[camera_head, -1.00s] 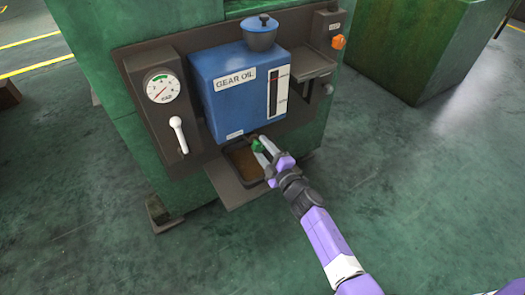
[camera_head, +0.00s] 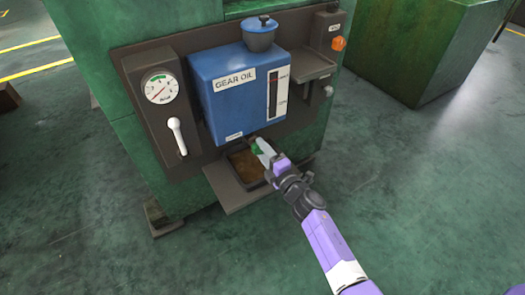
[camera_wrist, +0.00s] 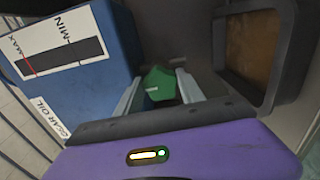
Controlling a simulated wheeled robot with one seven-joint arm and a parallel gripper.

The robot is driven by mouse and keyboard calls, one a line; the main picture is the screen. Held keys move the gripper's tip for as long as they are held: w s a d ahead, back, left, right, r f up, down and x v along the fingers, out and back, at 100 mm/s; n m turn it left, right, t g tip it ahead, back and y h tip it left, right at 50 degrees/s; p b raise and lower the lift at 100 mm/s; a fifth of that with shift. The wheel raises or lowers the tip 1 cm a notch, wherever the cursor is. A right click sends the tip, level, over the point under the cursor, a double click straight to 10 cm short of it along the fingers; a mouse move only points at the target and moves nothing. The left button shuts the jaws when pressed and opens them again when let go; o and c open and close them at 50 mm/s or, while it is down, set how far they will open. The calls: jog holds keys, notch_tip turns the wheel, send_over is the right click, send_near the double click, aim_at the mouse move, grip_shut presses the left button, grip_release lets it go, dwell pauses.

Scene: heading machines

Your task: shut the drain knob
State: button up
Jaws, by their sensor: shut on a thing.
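The green drain knob (camera_head: 256,147) is low at the front of the blue gear oil tank (camera_head: 222,105), above a tray. In the wrist view the knob (camera_wrist: 158,84) sits between the two grey fingers of my gripper (camera_wrist: 158,92). My gripper (camera_head: 264,149) is shut on the knob and partly covers it in the head view. The tank also shows at the left of the wrist view (camera_wrist: 95,75). The knob's far side and its stem are hidden.
A drip tray (camera_head: 235,165) with brown contents lies below the knob. A pressure gauge (camera_head: 160,88) and a white lever (camera_head: 177,136) are on the panel at left. An orange knob (camera_head: 338,43) is at upper right.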

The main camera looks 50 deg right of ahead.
jog(key=o, duration=1.4)
jog(key=shift+c, duration=0.2)
jog(key=v, duration=0.7)
jog(key=shift+s, duration=0.4)
jog(key=shift+a, duration=0.15)
